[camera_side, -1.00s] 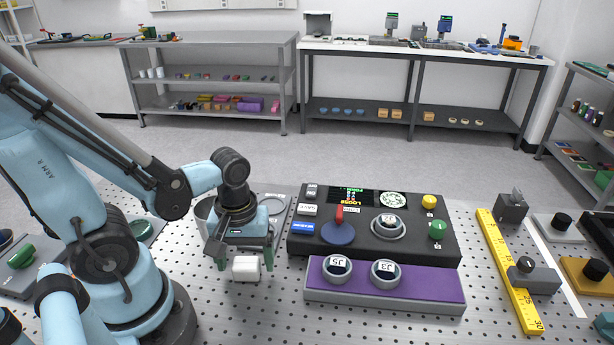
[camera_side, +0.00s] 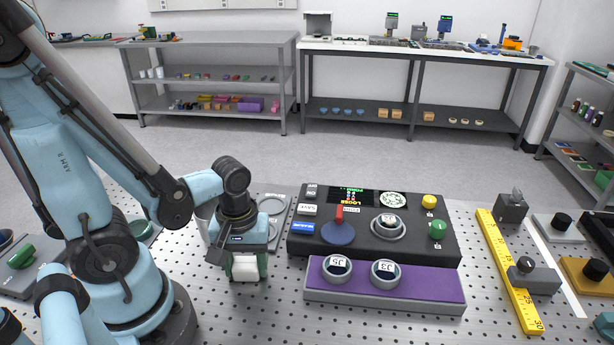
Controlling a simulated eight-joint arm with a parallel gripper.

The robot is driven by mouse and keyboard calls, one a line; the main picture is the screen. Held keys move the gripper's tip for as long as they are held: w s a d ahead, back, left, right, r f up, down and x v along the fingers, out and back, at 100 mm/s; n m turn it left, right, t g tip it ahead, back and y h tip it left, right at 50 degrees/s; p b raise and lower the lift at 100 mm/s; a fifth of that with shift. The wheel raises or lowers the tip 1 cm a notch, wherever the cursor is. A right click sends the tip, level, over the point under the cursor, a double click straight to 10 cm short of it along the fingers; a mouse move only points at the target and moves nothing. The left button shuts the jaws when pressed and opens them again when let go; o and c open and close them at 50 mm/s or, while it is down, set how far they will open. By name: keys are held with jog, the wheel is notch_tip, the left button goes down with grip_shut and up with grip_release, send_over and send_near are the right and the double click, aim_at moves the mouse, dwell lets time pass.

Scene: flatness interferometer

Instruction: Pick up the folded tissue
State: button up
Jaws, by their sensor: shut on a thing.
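The folded tissue (camera_side: 246,266) is a small white block at the perforated table, in front of my arm and left of the purple tray. My gripper (camera_side: 247,275) points down over it and is shut on it, with a green finger at each side. I cannot tell whether the tissue touches the table. Its back is hidden behind the gripper.
The black instrument (camera_side: 443,259) with a screen, knobs and a red-handled lever stands to the right. A yellow ruler (camera_side: 505,265) lies further right. The table front is clear.

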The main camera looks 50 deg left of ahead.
aim_at(245, 263)
jog(key=shift+r, duration=0.2)
dwell(0.3)
jog(key=shift+r, duration=1.9)
jog(key=s+d+r, duration=0.5)
jog(key=d+r, duration=0.1)
jog(key=d, duration=0.4)
jog(key=shift+s+d+r, duration=0.15)
jog(key=shift+d+r, duration=0.05)
jog(key=shift+r, duration=0.2)
